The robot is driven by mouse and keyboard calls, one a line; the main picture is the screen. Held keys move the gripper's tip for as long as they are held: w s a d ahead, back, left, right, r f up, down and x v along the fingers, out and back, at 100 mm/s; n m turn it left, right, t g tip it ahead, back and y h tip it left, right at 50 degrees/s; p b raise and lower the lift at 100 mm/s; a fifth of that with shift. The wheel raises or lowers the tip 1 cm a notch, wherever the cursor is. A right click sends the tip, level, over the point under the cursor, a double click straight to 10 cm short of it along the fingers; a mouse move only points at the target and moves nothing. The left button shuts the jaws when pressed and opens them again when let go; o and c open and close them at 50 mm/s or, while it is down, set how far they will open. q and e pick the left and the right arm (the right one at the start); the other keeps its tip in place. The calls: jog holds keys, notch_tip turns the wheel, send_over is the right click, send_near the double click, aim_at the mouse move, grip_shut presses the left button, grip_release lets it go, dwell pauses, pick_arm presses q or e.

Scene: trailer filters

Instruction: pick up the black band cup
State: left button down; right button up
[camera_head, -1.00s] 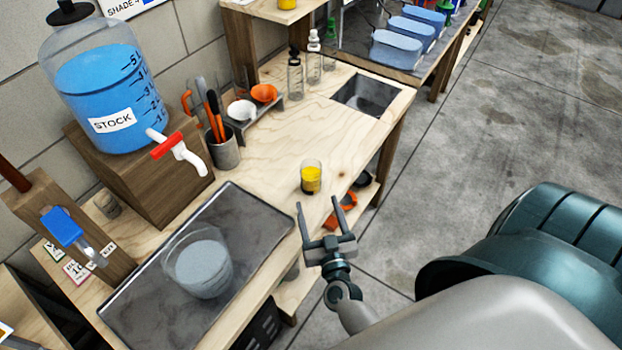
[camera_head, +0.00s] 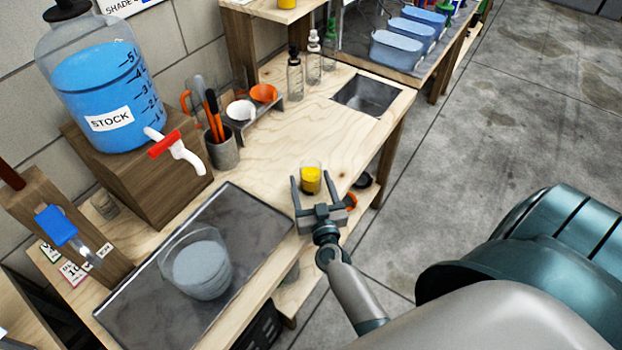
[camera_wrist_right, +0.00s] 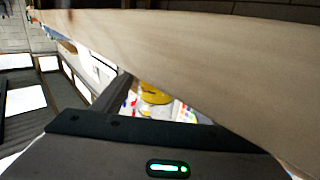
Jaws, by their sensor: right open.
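A small clear cup with yellow contents (camera_head: 311,180) stands upright near the front edge of the wooden bench. I cannot make out a black band on it. My right gripper (camera_head: 313,181) is open, with one finger to each side of this cup in the head view. I cannot tell whether either finger touches it. My left gripper is not in view.
The wooden bench (camera_head: 265,165) is clear behind the cup. A large clear beaker (camera_head: 200,265) stands on a dark tray (camera_head: 135,310) to the left. A blue stock jug (camera_head: 100,85) with a red-handled tap stands at the back left. A sink (camera_head: 368,94) is at the right.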

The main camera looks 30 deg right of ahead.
aim_at(309, 172)
jog(key=shift+b+x, duration=0.65)
jog(key=shift+x, duration=2)
jog(key=shift+s+d, duration=0.15)
jog(key=c, duration=1.2)
